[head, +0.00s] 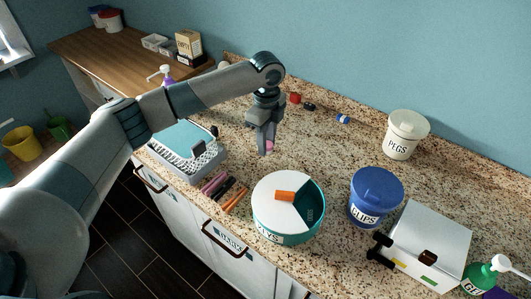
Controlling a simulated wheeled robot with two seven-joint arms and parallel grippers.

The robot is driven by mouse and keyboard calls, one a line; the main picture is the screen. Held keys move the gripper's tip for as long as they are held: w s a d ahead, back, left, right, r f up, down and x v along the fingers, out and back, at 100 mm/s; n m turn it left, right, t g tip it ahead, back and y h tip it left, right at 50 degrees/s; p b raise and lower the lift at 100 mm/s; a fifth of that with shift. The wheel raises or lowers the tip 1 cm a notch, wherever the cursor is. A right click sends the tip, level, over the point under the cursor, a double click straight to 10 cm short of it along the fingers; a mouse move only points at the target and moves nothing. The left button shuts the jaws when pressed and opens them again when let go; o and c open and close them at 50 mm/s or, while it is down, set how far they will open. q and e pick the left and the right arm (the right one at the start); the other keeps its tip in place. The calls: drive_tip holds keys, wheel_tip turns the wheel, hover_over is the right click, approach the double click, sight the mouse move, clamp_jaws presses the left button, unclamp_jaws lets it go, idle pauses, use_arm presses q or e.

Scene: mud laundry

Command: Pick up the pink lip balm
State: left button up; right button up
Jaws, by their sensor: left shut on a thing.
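The pink lip balm (269,146) shows as a small pink piece between the fingers of my left gripper (266,148). My left gripper points down and is shut on it, above the granite counter behind the round white and teal tin. The fingers hide most of the lip balm. I cannot tell exactly how high it is above the counter. My right gripper is not in view.
A round tin (283,235) with an orange piece on its lid stands in front. A blue clips tub (375,198), a white pegs tub (405,135) and a white box (430,243) stand right. Several pens (236,200) lie left of the tin. The counter's middle is clear.

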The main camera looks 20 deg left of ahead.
use_arm(q)
drive_tip(key=s+d+r+b, duration=0.2)
drive_tip(key=d+r, duration=0.4)
drive_tip(key=d, duration=0.5)
drive_tip(key=shift+s+r+b, duration=0.2)
drive_tip(key=shift+s+b, duration=0.15)
drive_tip(key=shift+b, duration=0.35)
